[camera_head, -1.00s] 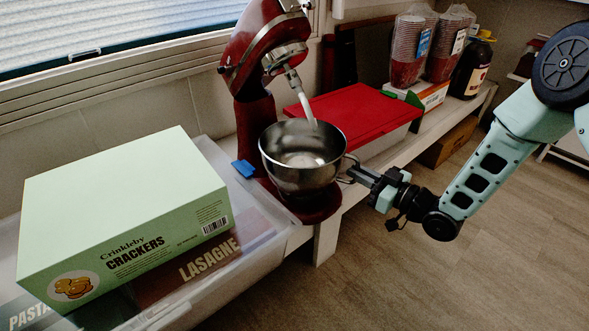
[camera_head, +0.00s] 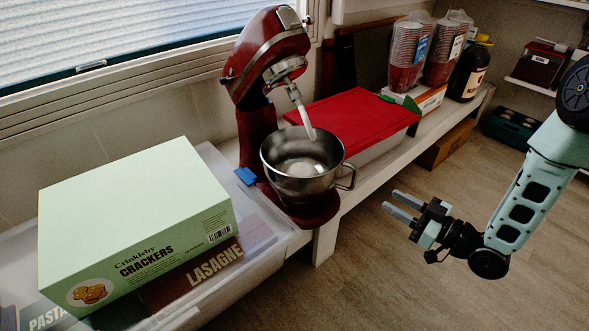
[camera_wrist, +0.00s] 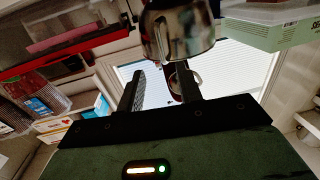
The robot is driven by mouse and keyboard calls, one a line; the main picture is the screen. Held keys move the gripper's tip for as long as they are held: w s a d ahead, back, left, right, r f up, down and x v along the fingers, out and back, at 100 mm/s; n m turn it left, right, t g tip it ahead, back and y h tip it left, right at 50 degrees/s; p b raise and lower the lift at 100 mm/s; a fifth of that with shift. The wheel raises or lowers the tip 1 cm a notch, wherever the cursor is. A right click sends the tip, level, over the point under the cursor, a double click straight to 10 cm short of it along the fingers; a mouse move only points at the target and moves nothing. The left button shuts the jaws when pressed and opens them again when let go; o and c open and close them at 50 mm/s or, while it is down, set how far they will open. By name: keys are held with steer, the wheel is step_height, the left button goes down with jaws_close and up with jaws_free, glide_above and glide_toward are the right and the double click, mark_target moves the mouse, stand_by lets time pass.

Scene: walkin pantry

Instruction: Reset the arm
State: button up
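My gripper (camera_head: 401,207) is open and empty in the head view. It hangs over the floor to the right of the mixer, apart from the bowl's handle. Its two fingers point left toward the bowl. In the wrist view my gripper (camera_wrist: 160,90) shows two dark fingers spread apart, with the bowl (camera_wrist: 177,32) beyond them. The metal mixing bowl (camera_head: 290,170) sits on the base of the red stand mixer (camera_head: 262,60), whose head is tilted up. The bowl's handle (camera_head: 347,178) faces my gripper.
A red-lidded container (camera_head: 350,118), stacked cups (camera_head: 407,55) and a dark bottle (camera_head: 469,70) stand along the shelf. The floor (camera_head: 390,280) around my arm is clear.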

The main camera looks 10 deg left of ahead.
steer(key=p+v, duration=0.1)
steer(key=v, duration=0.5)
steer(key=w+a+r+g+h+p, duration=0.1)
steer(key=a+r+h+p, duration=0.15)
steer(key=r+h, duration=0.2)
steer(key=w+a+r+g+h+p, duration=0.1)
steer(key=a+r+g+h, duration=0.1)
steer(key=a+r+h, duration=0.3)
steer(key=s+d+r+m+g+h+p, duration=0.1)
steer(key=s+r+g+h, duration=0.1)
steer(key=s+r, duration=0.5)
steer(key=s+d+r+m+g+h+p, duration=0.15)
steer(key=s+r, duration=0.25)
steer(key=s, duration=0.7)
steer(key=s+r+m+g+h, duration=0.25)
steer(key=s+r, duration=0.25)
steer(key=s, duration=0.4)
step_height(320, 180, up, 38)
steer(key=p, duration=3.8)
steer(key=shift+n+y, duration=0.35)
steer(key=shift+n, duration=0.05)
steer(key=shift+w+a, duration=0.15)
